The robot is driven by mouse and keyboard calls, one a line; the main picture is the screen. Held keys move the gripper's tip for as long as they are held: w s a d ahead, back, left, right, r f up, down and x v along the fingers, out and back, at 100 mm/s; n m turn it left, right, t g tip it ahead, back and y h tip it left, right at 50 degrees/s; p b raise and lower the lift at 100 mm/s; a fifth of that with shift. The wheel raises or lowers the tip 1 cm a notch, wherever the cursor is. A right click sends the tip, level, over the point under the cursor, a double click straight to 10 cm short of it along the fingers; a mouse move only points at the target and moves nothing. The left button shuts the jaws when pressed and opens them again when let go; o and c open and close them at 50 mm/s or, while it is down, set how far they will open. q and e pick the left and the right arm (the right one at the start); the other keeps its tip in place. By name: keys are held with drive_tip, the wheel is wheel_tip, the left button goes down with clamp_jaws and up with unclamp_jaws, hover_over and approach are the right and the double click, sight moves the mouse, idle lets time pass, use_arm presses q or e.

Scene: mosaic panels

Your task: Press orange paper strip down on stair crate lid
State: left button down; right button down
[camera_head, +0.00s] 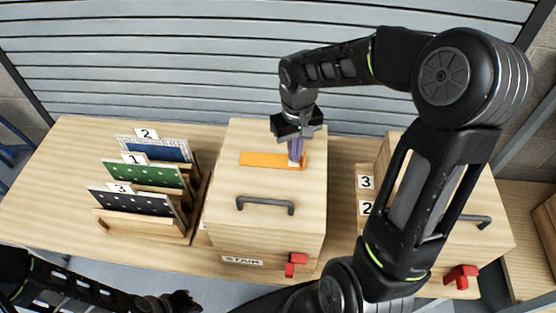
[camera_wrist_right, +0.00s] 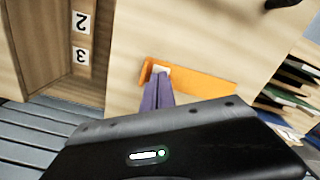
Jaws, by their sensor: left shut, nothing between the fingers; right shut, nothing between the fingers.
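The stair crate (camera_head: 230,228) stands in the middle of the table, with its lid (camera_head: 262,135) shut. The orange paper strip (camera_head: 262,160) lies across the lid; it also shows in the right wrist view (camera_wrist_right: 205,80). My right gripper (camera_head: 297,160) points down at the strip's right end. Its fingers are shut and empty, with the tips at a small pale patch on that end. In the right wrist view the fingertips (camera_wrist_right: 158,76) seem to touch the strip, though exact contact is hard to tell. My left gripper (camera_head: 185,301) is shut and empty at the bottom edge, in front of the table.
A wooden rack (camera_head: 145,225) at left holds panels numbered 2, 1 and 3. The lid has a dark handle (camera_head: 265,205), and the crate front has a red latch (camera_head: 296,262). Another crate with a handle (camera_head: 475,220) stands at right, partly behind my right arm.

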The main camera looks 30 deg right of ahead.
drive_tip(key=shift+f+b, duration=0.65)
drive_tip(key=shift+f, duration=0.2)
idle(0.5)
wheel_tip(320, 180, up, 8)
drive_tip(key=p, duration=0.6)
idle(0.3)
drive_tip(key=shift+r, duration=0.15)
